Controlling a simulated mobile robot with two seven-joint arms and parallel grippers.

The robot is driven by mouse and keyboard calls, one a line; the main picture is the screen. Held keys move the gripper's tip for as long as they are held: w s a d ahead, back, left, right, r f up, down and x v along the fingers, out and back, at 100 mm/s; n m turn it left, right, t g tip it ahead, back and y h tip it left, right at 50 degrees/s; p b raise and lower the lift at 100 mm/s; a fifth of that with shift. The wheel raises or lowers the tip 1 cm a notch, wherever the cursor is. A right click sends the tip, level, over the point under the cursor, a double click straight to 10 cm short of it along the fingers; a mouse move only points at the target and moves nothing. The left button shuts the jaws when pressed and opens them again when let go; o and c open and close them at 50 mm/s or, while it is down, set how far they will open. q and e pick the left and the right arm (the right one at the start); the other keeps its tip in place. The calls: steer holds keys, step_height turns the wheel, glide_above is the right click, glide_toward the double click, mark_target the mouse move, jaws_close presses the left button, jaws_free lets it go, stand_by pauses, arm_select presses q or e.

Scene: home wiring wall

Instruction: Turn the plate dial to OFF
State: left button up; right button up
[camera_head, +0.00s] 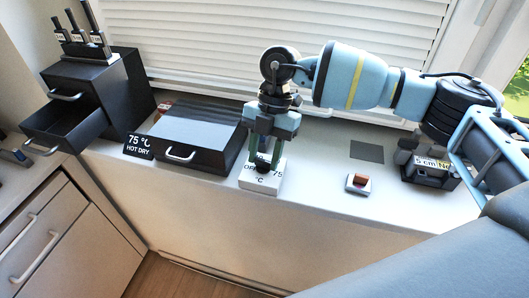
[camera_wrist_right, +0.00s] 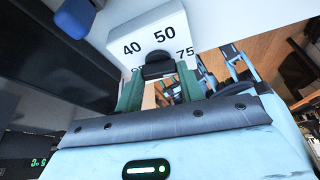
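The plate dial is a black knob (camera_wrist_right: 158,65) on a white box (camera_head: 262,183) that stands on the white ledge. In the right wrist view, 40, 50 and 75 show around the knob; OFF and 75 show in the head view. My right gripper (camera_head: 265,158) points straight down over the box. Its two green fingers (camera_wrist_right: 160,82) stand one on each side of the knob and appear to touch it. The pointer's direction is hidden by the fingers. My left gripper is in neither view.
A dark flat box (camera_head: 205,137) with a handle and a sign (camera_head: 139,145) reading 75 °C HOT DRY stands left of the dial. A small switch (camera_head: 359,183), a grey square (camera_head: 367,151) and a dark device (camera_head: 428,170) are to the right. A black cabinet (camera_head: 85,85) has an open drawer (camera_head: 58,130).

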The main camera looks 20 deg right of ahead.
steer(key=c, duration=0.4)
steer(key=shift+o, duration=0.2)
